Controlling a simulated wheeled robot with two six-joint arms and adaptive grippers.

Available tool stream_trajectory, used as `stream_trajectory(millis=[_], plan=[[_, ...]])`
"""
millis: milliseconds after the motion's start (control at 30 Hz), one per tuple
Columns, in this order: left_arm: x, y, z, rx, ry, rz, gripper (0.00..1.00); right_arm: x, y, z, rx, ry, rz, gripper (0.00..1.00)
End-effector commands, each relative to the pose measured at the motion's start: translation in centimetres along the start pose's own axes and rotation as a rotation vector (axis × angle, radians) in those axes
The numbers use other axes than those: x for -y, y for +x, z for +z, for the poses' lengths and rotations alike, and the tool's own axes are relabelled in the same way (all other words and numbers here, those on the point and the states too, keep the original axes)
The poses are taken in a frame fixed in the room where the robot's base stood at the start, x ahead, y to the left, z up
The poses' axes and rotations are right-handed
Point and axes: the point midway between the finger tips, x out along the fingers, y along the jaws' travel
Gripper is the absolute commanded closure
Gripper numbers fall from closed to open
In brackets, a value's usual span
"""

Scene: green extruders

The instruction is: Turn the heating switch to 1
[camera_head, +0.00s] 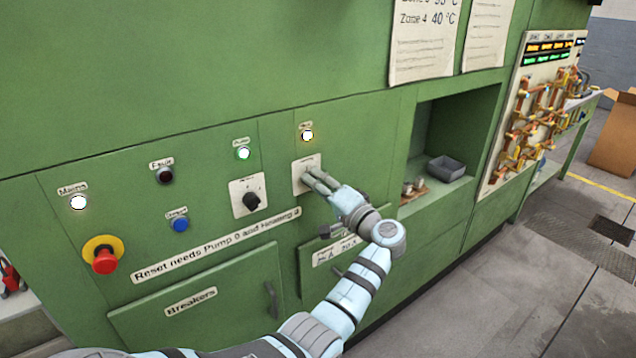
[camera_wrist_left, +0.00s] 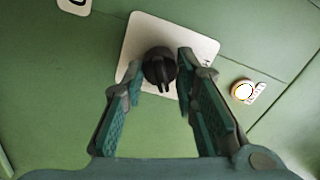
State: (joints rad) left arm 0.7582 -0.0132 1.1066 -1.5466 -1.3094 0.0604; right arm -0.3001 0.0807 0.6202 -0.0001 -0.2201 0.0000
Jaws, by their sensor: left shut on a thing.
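The heating switch is a black rotary knob (camera_wrist_left: 159,66) on a white square plate (camera_wrist_left: 202,45) in the left wrist view. My left gripper (camera_head: 309,176) reaches the plate from the right. In the left wrist view its two fingers (camera_wrist_left: 160,72) stand on either side of the knob, shut on it. The plate markings are too small or covered to read the switch position. My right gripper is not in view.
A similar black switch (camera_head: 252,201) is to the left, with a red emergency button (camera_head: 104,260) farther left. Panel doors lie below.

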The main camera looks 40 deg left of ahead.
Motion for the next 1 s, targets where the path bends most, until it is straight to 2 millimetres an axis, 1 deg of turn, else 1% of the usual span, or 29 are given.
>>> stream_trajectory(millis=[200,567,600,667,700,733,1000], plan=[[-0.17,-0.04,0.08,-0.001,0.039,0.003,1.00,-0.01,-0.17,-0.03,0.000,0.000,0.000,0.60],[-0.20,-0.05,0.09,-0.001,0.043,0.002,1.00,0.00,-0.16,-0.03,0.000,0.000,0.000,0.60],[-0.20,-0.05,0.09,-0.001,0.043,0.002,0.70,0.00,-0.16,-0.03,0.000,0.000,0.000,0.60],[-0.19,-0.05,0.09,-0.001,0.043,0.002,0.61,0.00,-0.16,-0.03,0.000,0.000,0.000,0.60],[-0.18,-0.04,0.08,-0.001,0.042,0.002,0.54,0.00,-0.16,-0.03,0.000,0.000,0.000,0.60],[-0.16,-0.04,0.08,-0.001,0.042,0.002,0.53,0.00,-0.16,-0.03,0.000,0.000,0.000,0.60],[-0.09,-0.10,0.04,-0.002,0.040,0.001,0.53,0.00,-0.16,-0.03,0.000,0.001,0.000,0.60]])
